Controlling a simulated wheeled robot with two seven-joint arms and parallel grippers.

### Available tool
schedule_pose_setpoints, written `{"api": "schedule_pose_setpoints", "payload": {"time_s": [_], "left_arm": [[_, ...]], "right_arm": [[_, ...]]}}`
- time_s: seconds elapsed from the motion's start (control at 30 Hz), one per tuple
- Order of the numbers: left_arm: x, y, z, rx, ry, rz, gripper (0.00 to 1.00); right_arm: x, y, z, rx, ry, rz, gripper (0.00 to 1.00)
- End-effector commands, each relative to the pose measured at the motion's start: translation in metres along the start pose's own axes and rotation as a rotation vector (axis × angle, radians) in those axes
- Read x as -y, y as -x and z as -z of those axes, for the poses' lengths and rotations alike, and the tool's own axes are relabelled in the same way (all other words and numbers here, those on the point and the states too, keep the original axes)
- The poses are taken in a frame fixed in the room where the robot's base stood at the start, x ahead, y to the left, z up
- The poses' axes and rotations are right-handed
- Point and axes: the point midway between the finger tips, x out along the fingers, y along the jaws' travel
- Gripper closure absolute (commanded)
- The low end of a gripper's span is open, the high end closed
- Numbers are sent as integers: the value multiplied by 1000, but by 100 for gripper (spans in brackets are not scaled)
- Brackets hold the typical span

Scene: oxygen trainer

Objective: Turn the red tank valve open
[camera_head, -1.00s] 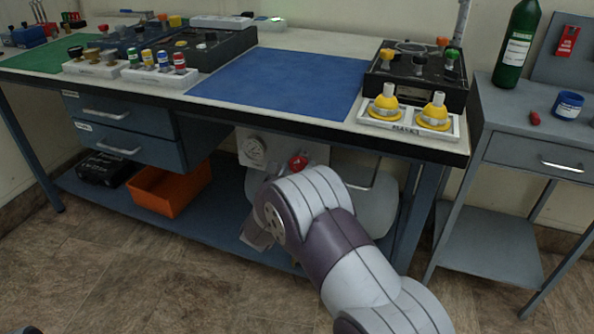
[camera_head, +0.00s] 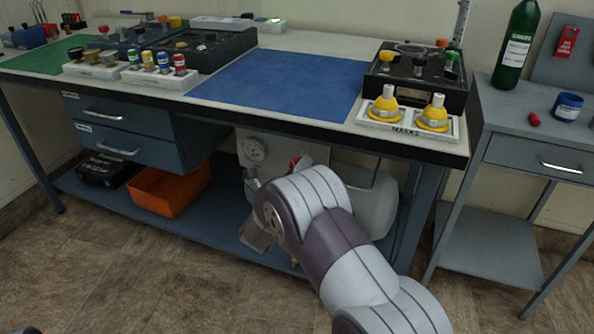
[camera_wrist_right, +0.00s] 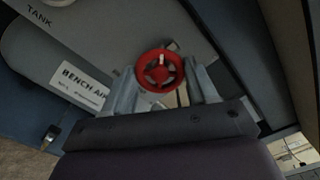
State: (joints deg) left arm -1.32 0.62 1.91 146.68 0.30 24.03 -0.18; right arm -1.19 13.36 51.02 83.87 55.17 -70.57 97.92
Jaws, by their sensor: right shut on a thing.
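The red tank valve (camera_wrist_right: 160,71) is a round spoked handwheel with a white mark at its top, in the right wrist view. My right gripper (camera_wrist_right: 162,80) has one finger on each side of the wheel and is shut on it. In the head view only a bit of the red valve (camera_head: 294,162) shows above my right wrist; my arm hides the right fingers there. The grey tank (camera_head: 378,205) lies under the bench, and its label plate shows in the wrist view.
A round gauge (camera_head: 254,150) sits on a pale panel under the bench (camera_head: 290,122). An orange bin (camera_head: 160,192) stands on the lower shelf (camera_head: 215,222) to the left. Yellow masks stand in a white tray (camera_head: 371,122) on the bench.

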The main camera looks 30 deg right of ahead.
Motion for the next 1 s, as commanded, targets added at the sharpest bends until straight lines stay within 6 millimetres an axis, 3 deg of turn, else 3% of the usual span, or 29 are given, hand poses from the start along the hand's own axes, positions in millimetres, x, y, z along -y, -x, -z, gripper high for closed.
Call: {"api": "schedule_pose_setpoints", "payload": {"time_s": [1.0], "left_arm": [[0,51,6,0,0,0,57]], "right_arm": [[2,0,-1,1,965,-3,73]]}}
